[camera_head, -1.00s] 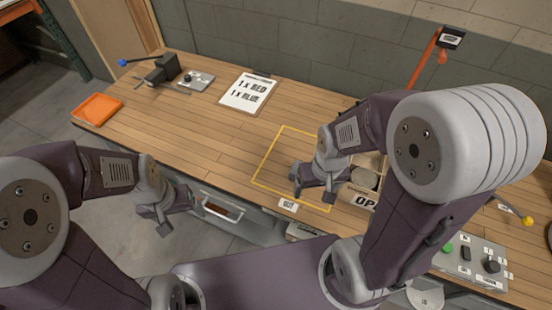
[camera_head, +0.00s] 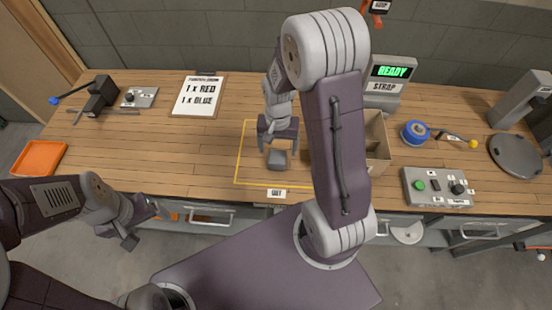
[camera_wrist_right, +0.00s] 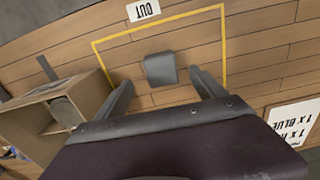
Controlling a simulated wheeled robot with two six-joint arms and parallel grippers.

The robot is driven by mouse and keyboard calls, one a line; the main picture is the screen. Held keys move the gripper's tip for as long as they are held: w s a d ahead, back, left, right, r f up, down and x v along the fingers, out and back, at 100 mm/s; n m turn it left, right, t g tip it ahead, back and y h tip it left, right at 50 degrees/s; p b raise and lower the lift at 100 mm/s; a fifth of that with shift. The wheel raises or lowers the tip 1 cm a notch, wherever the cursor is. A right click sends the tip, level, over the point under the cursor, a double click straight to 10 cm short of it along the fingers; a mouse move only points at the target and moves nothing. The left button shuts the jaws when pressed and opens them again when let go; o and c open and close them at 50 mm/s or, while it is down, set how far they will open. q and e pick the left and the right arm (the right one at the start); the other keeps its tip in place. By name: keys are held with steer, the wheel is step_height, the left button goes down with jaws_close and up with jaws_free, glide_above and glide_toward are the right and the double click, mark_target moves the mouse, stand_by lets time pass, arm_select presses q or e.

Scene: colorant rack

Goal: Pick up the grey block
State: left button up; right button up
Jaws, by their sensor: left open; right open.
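The grey block (camera_head: 278,160) sits on the wooden bench inside the yellow outline. It also shows in the right wrist view (camera_wrist_right: 160,68), near the upper middle, with bare wood around it. My right gripper (camera_head: 278,148) points down at the block, its fingers apart. In the right wrist view, the fingertips (camera_wrist_right: 160,84) lie either side of the block with gaps, and nothing is between them in contact. Its exact height above the bench is hard to tell. My left gripper (camera_head: 142,224) is open and empty, off the bench's front edge at the left.
An open cardboard box (camera_head: 378,155) stands right of the outline, partly behind my right arm; a round grey thing (camera_wrist_right: 66,110) is inside. A control panel (camera_head: 437,187), blue roll (camera_head: 415,133), order clipboard (camera_head: 199,96) and orange tray (camera_head: 40,158) lie around.

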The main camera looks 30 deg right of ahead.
mark_target(277, 158)
steer(key=f, duration=0.3)
steer(key=shift+s+d+f, duration=0.1)
steer(key=shift+d+f, duration=0.1)
steer(key=f, duration=0.4)
steer(key=shift+a, duration=0.25)
steer(key=shift+w+f, duration=0.25)
steer(key=shift+f, duration=0.2)
steer(key=shift+r, duration=0.1)
steer(key=c, duration=1.4)
step_height(277, 158, up, 10)
steer(key=shift+p, duration=0.3)
